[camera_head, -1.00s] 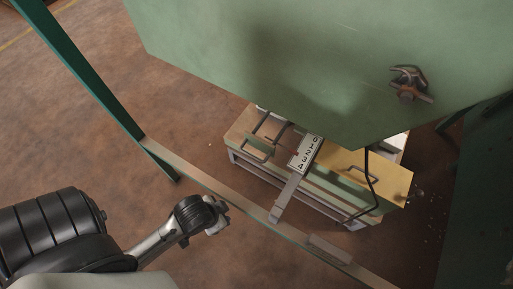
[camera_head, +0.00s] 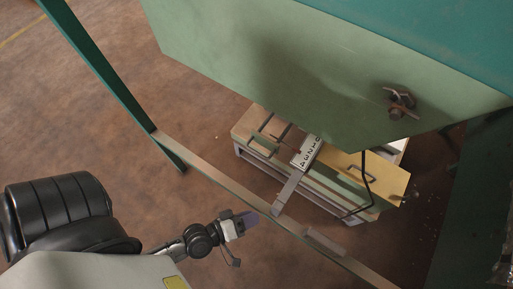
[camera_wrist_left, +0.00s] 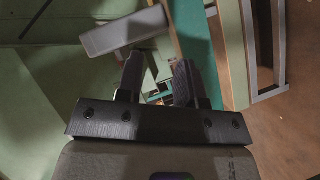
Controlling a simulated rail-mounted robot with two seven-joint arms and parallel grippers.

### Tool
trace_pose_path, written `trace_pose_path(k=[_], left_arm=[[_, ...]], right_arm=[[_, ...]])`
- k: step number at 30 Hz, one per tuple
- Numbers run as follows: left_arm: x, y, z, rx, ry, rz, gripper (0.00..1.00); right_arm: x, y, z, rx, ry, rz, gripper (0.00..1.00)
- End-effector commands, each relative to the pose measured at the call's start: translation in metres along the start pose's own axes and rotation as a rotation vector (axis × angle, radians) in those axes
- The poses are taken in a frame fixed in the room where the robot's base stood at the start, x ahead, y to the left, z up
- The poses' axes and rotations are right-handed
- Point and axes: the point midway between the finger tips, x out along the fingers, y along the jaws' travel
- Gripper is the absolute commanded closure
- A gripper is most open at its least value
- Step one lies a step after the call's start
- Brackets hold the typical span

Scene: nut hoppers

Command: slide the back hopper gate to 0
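The green hopper (camera_head: 300,70) fills the top of the head view. Below it a pale scale plate (camera_head: 308,152) carries numbers. A flat grey bar (camera_head: 289,190) runs from the plate toward the front rail; which gate it belongs to I cannot tell. My left gripper (camera_head: 247,220) is left of the bar's lower end, seemingly apart from it. In the left wrist view its two dark fingers (camera_wrist_left: 158,75) are apart with nothing between them. A grey flat block (camera_wrist_left: 122,32) shows beyond the left finger. My right gripper is not in view.
A green-and-tan frame rail (camera_head: 215,178) crosses in front, with a small grey tab (camera_head: 325,242). A crate (camera_head: 245,127) stands under the hopper, with a yellow panel (camera_head: 390,180) and dark wire handle (camera_head: 366,168). The brown floor at left is clear.

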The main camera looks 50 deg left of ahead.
Motion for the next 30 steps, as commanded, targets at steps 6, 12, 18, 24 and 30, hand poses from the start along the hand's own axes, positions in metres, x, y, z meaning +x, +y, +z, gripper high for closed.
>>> trace_pose_path(k=[6, 12, 18, 24, 30], left_arm=[[-0.012, 0.008, -0.055, -0.233, 0.356, 0.130, 0.66], [-0.030, 0.015, -0.088, -0.353, 0.566, 0.240, 0.66], [-0.033, 0.017, -0.099, -0.422, 0.620, 0.294, 0.66], [-0.014, 0.020, -0.113, -0.431, 0.621, 0.300, 0.66], [0.016, 0.025, -0.136, -0.432, 0.621, 0.300, 0.66]], right_arm=[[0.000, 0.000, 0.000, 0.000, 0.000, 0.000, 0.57], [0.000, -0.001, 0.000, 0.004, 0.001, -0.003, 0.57], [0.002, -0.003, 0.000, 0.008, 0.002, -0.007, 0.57], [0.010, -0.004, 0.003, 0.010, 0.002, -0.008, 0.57], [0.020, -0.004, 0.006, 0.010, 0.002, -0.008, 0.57]])
